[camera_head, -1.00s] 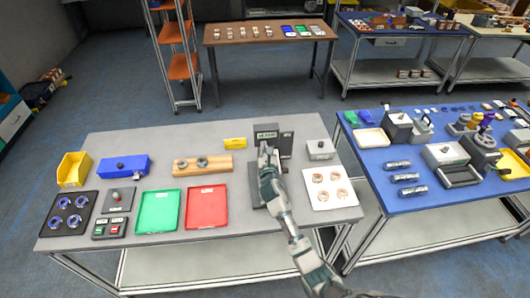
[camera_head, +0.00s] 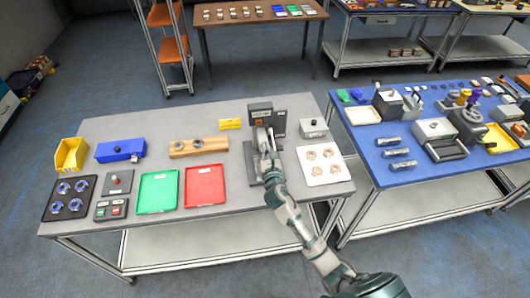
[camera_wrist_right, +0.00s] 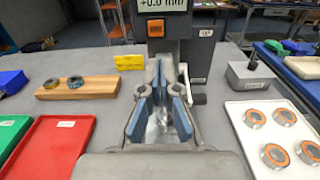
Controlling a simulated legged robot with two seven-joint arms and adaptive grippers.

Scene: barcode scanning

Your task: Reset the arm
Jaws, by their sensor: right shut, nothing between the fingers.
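My right arm reaches in from the bottom of the head view. Its gripper (camera_head: 264,135) is in front of the dark grey measuring stand (camera_head: 279,122) on the grey table. In the right wrist view, the gripper (camera_wrist_right: 168,72) has its blue-padded fingers drawn together at the tips, with nothing between them. The stand's display (camera_wrist_right: 161,5), reading about +0.0 mm, is just beyond the fingertips. Whether the gripper touches the stand cannot be told. My left gripper is not in view.
A white tray (camera_head: 334,178) with several copper-coloured rings lies right of the arm. A grey box (camera_head: 314,129) stands behind it. Red (camera_head: 205,186) and green (camera_head: 158,192) trays and a wooden block (camera_head: 198,147) with rings are to the left. A blue table (camera_head: 372,178) stands at right.

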